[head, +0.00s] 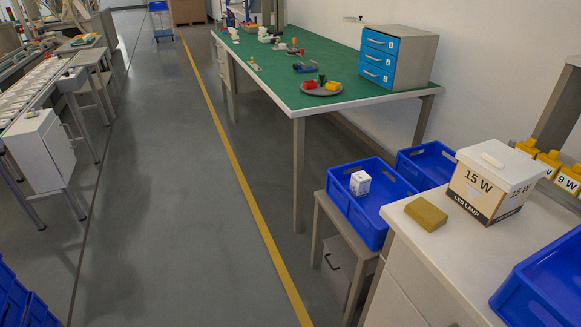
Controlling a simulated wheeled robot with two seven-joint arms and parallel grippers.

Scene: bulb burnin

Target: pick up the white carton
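A small white carton (360,183) with dark print sits upright inside a blue crate (341,207), towards the crate's left side. The print is too small to read. A larger white-and-brown box (490,182) marked "15 W" and "LED LAMP" stands on the white cabinet at the right, with a small white piece on its lid. Neither of my grippers is in view.
The blue crate rests on a low grey stand; a second blue crate (428,164) is behind it. A mustard-coloured block (426,214) lies on the white cabinet top (445,250). Another blue bin (545,285) is at right. The green-topped table (290,60) stands beyond.

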